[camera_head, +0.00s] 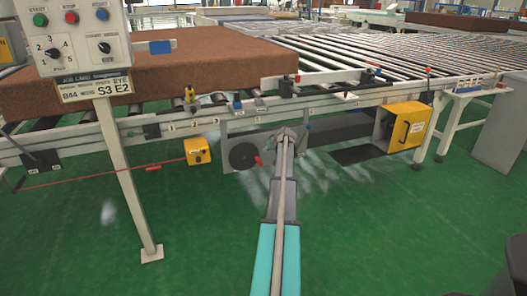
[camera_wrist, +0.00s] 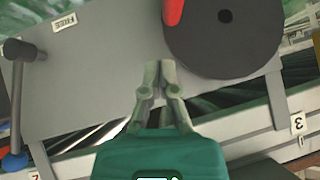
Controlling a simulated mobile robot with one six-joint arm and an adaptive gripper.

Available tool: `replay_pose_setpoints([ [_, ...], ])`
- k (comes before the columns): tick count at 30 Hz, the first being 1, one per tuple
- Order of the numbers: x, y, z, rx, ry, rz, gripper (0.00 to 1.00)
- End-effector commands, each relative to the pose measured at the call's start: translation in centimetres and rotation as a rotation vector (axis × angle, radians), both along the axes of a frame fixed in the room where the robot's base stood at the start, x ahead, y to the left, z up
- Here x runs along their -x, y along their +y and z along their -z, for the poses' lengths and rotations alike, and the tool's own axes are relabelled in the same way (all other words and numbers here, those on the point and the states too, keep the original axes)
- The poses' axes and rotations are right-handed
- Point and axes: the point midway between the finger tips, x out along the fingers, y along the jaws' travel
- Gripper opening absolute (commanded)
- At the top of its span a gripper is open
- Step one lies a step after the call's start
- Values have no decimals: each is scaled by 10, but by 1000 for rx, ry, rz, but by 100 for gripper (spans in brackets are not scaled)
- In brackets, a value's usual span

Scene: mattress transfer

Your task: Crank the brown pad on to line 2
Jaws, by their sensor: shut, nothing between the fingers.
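The brown pad (camera_head: 150,66) lies flat on the rollers at the left, partly hidden by the control panel. Below the rail is a grey plate with a black crank wheel (camera_head: 243,156) and a red handle (camera_head: 258,160). The wheel (camera_wrist: 225,35) and red handle (camera_wrist: 172,12) also show in the wrist view, both cut by the top edge. Numbers 1, 2, 3 (camera_head: 193,124) mark the rail. My gripper (camera_head: 286,132) is shut and empty, right of the wheel in the head view. In the wrist view its fingertips (camera_wrist: 161,66) are over bare plate, apart from the handle.
A lever with a blue knob (camera_wrist: 15,162) stands near a FREE label (camera_wrist: 65,22). The control panel (camera_head: 82,45) on its post is at the left. Yellow boxes (camera_head: 198,151) (camera_head: 404,126) hang below the rail.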

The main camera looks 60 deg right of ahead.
Motion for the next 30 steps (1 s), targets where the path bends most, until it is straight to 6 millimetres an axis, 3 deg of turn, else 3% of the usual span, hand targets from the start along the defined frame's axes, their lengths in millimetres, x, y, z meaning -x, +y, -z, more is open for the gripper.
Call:
replay_pose_setpoints([
  [15,49,16,-45,0,0,-2,0],
  [30,66,20,-57,0,0,-3,0],
])
